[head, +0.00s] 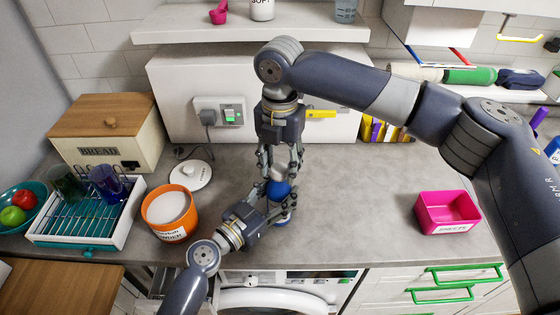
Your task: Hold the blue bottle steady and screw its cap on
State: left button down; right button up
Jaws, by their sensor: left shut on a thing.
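The blue bottle (279,188) stands upright on the grey counter near its front edge, partly covered by both grippers. Its blue base shows below the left gripper. My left gripper (278,207) comes in from the lower left and is shut on the bottle's body. My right gripper (281,164) points straight down over the bottle's top, one finger on each side of it. The cap is not clearly visible between these fingers, and I cannot tell whether they touch it.
An orange powder tub (168,217) stands close left of my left gripper, with a white lid (191,175) behind it. A dish rack (82,226) and bread box (106,137) are further left. A pink bin (447,212) is at right. Counter between bottle and bin is clear.

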grip_shut()
jog(key=m, duration=0.5)
jog(key=shift+s, duration=0.1)
jog(key=m, duration=0.5)
jog(key=shift+m, duration=0.3)
jog(key=m, duration=0.3)
jog(key=shift+s+m, duration=0.1)
jog(key=shift+m, duration=0.3)
jog(key=m, duration=0.3)
jog(key=shift+f+m, duration=0.1)
jog(key=shift+m, duration=0.3)
jog(key=m, duration=0.6)
jog(key=shift+s, duration=0.1)
jog(key=o, duration=0.5)
grip_release()
